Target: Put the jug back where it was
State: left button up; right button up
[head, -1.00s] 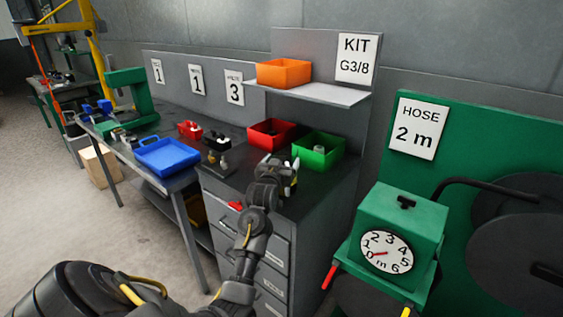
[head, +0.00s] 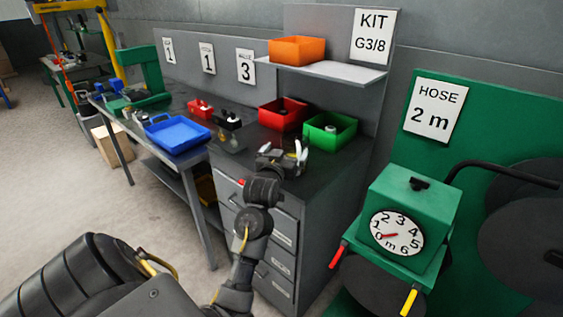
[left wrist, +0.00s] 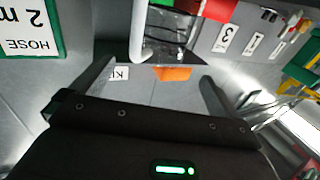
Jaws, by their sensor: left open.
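I cannot make out a jug for certain in either view. My left gripper (head: 296,153) is open over the dark top of the grey drawer cabinet (head: 318,178), in front of the green bin (head: 336,140). Nothing shows between its fingers in the head view. In the left wrist view the two fingers of my left gripper (left wrist: 157,72) stand wide apart. A pale curved bar (left wrist: 137,42) shows beyond them, and I cannot tell what it belongs to. My right gripper is not in view.
A red bin (head: 281,121) stands beside the green one, below a shelf (head: 345,72) with an orange bin (head: 297,49). A blue tray (head: 178,134) and small parts lie on the left bench. A green dial unit (head: 415,208) stands at the right.

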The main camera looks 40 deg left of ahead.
pick_arm(q)
jog(key=shift+b+v, duration=0.3)
jog(key=shift+v, duration=1.75)
